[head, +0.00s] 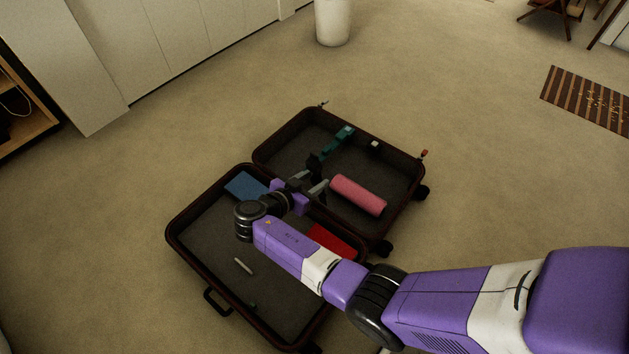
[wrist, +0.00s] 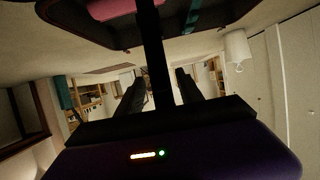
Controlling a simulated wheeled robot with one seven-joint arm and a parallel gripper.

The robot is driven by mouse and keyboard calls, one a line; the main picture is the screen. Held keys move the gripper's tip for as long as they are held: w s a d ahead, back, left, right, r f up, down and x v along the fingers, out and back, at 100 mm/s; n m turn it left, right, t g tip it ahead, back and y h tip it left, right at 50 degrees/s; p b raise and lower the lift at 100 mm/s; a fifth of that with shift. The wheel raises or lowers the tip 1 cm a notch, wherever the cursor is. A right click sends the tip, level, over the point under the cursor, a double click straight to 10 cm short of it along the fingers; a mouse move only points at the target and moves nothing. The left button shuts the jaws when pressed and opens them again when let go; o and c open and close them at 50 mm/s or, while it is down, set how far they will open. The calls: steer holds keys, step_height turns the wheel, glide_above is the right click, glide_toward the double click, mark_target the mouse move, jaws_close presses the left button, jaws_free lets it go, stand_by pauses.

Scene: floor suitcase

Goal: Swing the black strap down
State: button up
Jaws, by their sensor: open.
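The open suitcase (head: 180,250) lies on the floor, with its two halves spread apart. The black strap (head: 314,162) shows in the head view as a short dark piece beside my gripper (head: 311,182), partly hidden. In the wrist view the black strap (wrist: 156,55) is a long dark band running from the suitcase at the top down between the two fingers of my gripper (wrist: 162,76). My gripper is open, with a finger on each side of the strap. I cannot tell whether either finger touches it.
The far half holds a pink roll (head: 358,195), a teal item (head: 337,145) and a small white block (head: 375,143). The near half holds a blue item (head: 246,186), a red item (head: 332,240) and a pale stick (head: 244,266). A white bin (head: 332,22) stands beyond.

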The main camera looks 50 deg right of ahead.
steer(key=shift+d+f, duration=0.1)
steer(key=shift+d, duration=0.2)
jaws_close()
stand_by(1.3)
